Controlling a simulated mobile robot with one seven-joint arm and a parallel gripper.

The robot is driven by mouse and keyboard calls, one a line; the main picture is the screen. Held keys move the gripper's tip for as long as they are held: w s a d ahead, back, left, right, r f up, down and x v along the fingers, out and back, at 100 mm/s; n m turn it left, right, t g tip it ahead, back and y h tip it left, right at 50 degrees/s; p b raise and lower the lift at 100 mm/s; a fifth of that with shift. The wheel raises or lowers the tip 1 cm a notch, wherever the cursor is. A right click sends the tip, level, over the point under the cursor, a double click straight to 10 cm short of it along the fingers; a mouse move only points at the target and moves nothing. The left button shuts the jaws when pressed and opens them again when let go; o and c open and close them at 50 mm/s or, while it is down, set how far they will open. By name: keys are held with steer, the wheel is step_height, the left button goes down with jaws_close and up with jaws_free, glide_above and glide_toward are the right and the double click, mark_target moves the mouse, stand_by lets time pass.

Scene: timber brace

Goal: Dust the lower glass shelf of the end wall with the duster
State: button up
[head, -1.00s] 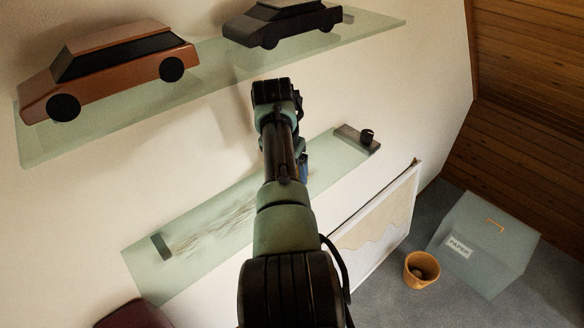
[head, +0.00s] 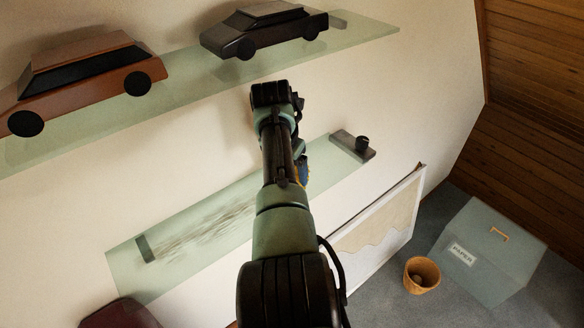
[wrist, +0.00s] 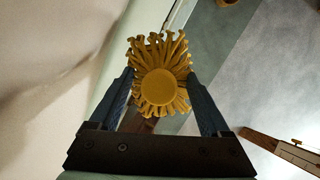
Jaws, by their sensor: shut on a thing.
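The lower glass shelf (head: 125,268) is a pale green pane on the end wall. A grey-brown streaky smear of dust (head: 205,229) lies on its left and middle part. The yellow duster (wrist: 160,88), with a round cap and fringed strands, is between the two blue fingers of my gripper (wrist: 160,78), which is shut on it. In the head view my arm crosses in front of the shelf and hides most of the gripper; a bit of the duster (head: 304,174) shows just right of the arm. I cannot tell whether the duster touches the glass.
An upper glass shelf (head: 200,82) carries an orange-brown model car (head: 85,75) and a dark one (head: 265,32). Below are a framed picture (head: 375,235), an orange pot (head: 421,275) and a paper bin (head: 490,250).

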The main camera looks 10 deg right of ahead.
steer(key=shift+w+d+f+b, duration=0.2)
steer(key=shift+w+d+b, duration=0.1)
steer(key=shift+d+b, duration=0.3)
steer(key=shift+w+b, duration=0.1)
steer(key=shift+b, duration=0.6)
steer(key=d+b, duration=0.1)
steer(key=b, duration=0.1)
steer(key=shift+w+b, duration=0.35)
steer(key=shift+w, duration=0.05)
steer(key=shift+w+d+b, duration=0.1)
steer(key=shift+d+b, duration=0.05)
steer(key=shift+b, duration=0.5)
steer(key=shift+d+b, duration=0.1)
steer(key=shift+b, duration=0.25)
steer(key=shift+w+d+r+b, duration=0.1)
steer(key=shift+d+b, duration=0.2)
steer(key=shift+b, duration=0.55)
steer(key=shift+r+p, duration=0.2)
steer(key=shift+p, duration=0.15)
steer(key=shift+p, duration=0.4)
